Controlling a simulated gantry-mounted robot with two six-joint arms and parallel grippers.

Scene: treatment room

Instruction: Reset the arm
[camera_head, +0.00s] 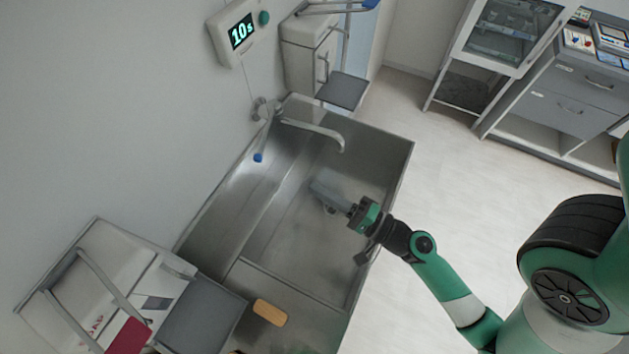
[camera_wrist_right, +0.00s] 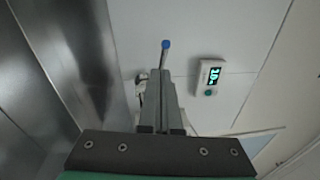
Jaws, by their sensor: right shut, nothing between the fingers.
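My right gripper (camera_head: 330,189) reaches from the right over the basin of the steel sink (camera_head: 300,235) in the head view. In the right wrist view the gripper (camera_wrist_right: 162,82) has its grey fingers together, with nothing between them. My right arm's green and black links run back to the lower right. My left gripper is not in view.
A curved faucet (camera_head: 318,130) and a blue-tipped lever (camera_head: 258,157) are at the sink's wall side. A wall timer (camera_head: 238,32) reads "10s". A cabinet (camera_head: 560,100) stands upper right; the floor between is clear.

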